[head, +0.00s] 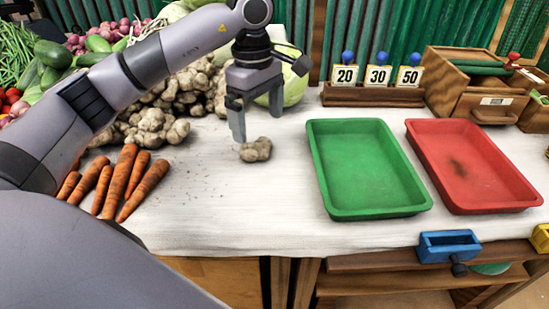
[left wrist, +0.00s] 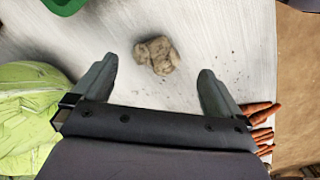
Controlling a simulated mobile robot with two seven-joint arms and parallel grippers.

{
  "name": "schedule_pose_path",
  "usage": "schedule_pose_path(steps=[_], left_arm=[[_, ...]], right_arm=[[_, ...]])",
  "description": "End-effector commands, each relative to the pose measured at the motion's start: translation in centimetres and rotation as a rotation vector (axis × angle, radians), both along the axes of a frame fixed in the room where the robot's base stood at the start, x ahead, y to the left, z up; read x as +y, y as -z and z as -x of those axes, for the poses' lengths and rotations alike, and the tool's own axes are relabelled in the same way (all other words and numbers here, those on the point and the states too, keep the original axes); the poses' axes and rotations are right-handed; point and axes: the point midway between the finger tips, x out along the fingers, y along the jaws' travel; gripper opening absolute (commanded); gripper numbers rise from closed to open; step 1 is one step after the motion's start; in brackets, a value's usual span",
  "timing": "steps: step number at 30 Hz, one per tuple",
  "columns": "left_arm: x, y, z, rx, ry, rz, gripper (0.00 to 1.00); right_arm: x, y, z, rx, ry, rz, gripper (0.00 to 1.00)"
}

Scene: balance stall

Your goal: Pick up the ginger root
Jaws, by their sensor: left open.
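A single knobbly tan ginger root (head: 256,150) lies on the white tabletop, apart from a heap of similar roots (head: 165,115) to its left and behind. My left gripper (head: 238,138) is open above and just behind the ginger root, with its fingers pointing down. In the left wrist view the ginger root (left wrist: 157,55) lies beyond the two spread fingertips of my left gripper (left wrist: 158,70), roughly midway between them, with nothing held. My right gripper does not show in either view.
A green tray (head: 330,195) and a red tray (head: 515,200) stand to the right. Carrots (head: 145,185) lie at the left, and a pale green cabbage (head: 292,90) sits behind the gripper. Number cards in a wooden rack (head: 370,97) stand at the back. The table around the root is clear.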

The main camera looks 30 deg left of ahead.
Motion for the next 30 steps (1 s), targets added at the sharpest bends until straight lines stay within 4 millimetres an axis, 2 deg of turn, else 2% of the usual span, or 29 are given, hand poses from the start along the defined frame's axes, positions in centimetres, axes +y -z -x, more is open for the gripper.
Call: schedule_pose_path(steps=[3, 11, 20, 27, 29, 30], left_arm=[[1.0, 0.1, -0.1, -0.005, -0.004, -0.040, 1.00], [1.1, 2.4, -0.1, -0.005, -0.005, -0.041, 1.00], [1.2, 6.6, -0.1, -0.004, -0.004, -0.040, 1.00], [1.2, 6.7, -0.2, -0.006, -0.004, -0.039, 1.00], [1.1, 6.7, -0.2, -0.006, -0.004, -0.039, 0.80], [1.1, 6.7, -0.2, -0.006, -0.004, -0.039, 0.67]], right_arm=[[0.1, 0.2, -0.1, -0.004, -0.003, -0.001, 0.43], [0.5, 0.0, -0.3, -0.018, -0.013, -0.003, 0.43], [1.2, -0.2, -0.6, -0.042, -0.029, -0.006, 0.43], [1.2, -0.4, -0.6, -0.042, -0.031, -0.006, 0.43], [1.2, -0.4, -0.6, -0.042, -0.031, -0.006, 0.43], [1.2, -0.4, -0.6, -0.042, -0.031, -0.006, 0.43]])
